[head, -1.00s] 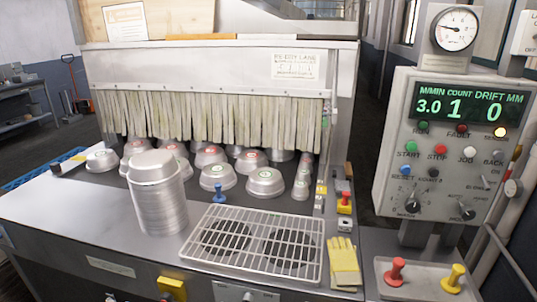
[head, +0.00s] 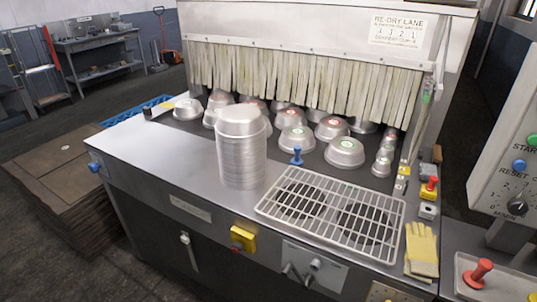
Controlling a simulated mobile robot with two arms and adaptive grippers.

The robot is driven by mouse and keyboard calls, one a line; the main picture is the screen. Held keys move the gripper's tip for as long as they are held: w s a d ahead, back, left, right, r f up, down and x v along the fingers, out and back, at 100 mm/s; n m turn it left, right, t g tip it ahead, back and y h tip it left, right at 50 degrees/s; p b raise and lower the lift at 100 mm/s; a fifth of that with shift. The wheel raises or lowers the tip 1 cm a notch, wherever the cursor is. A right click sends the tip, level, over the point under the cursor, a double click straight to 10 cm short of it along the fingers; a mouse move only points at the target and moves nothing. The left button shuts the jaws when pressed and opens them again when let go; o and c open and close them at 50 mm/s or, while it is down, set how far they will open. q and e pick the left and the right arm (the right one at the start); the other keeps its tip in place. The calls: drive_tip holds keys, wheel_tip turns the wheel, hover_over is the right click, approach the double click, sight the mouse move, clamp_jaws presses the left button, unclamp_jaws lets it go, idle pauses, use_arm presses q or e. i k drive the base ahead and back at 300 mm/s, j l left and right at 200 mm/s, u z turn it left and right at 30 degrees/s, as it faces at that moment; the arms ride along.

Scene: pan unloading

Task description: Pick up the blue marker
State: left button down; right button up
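The blue marker (head: 297,155) is a small peg with a rounded top. It stands upright on the steel counter (head: 170,155), at the front edge of the dark belt with upturned metal pans. It is just behind the wire rack (head: 325,208) and to the right of the tall stack of metal pans (head: 241,150). Neither of my grippers shows in the head view.
Several upturned pans (head: 344,152) sit behind the marker under a strip curtain (head: 300,80). Yellow gloves (head: 421,250) lie right of the rack. Bare counter lies left of the stack.

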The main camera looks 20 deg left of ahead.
sight(296, 161)
drive_tip(key=u, duration=0.35)
drive_tip(key=z, duration=0.55)
drive_tip(key=i+j+z, duration=0.1)
drive_tip(key=j+z, duration=0.45)
drive_tip(key=z, duration=0.2)
drive_tip(key=j+z, duration=0.65)
drive_tip(key=z, duration=0.15)
